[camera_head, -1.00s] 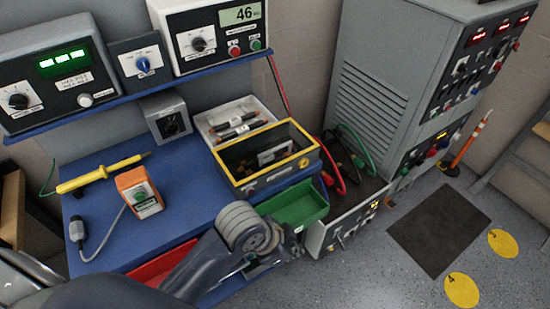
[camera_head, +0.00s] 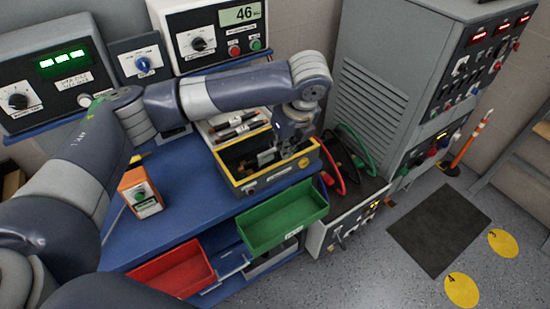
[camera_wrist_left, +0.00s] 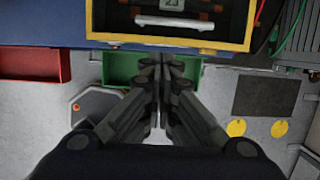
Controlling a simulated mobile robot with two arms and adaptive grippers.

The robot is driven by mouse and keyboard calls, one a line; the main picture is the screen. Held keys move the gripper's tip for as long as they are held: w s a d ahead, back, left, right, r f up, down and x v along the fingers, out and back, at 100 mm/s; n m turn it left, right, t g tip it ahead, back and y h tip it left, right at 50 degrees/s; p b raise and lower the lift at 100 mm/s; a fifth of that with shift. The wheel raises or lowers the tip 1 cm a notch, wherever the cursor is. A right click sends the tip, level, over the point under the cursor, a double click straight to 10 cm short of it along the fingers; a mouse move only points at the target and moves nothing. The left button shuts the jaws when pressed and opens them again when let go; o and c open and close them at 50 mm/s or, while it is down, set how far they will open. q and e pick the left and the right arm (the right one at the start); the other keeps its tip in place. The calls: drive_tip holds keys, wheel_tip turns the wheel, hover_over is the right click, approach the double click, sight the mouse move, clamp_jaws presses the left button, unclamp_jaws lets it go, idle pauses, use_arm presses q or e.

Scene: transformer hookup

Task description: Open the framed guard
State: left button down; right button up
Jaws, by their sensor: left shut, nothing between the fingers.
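A box with a yellow frame (camera_head: 247,190), which I take for the framed guard, sits at the right front of the blue bench. In the left wrist view its yellow frame (camera_wrist_left: 249,25) is at the top, with a pale handle-like bar (camera_wrist_left: 175,21) inside. My left gripper (camera_head: 288,150) hangs over the box's right part and hides some of it. In the left wrist view the gripper (camera_wrist_left: 161,62) is shut and empty, its tips just below the frame in the picture. Whether it touches the box I cannot tell. My right gripper is out of view.
A green bin (camera_head: 282,218) and a red bin (camera_head: 172,274) stick out below the bench front. An orange device (camera_head: 140,190) stands on the bench (camera_head: 185,195). A tall grey cabinet (camera_head: 385,85) and red, black and green cables (camera_head: 340,165) are on the right.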

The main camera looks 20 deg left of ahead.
use_arm(q)
drive_tip(key=p, duration=0.2)
approach(272, 165)
drive_tip(key=x, duration=0.5)
drive_tip(key=shift+s+d+f, duration=0.1)
drive_tip(key=shift+s+f, duration=0.05)
drive_tip(key=shift+f, duration=0.1)
drive_tip(key=shift+r, duration=0.1)
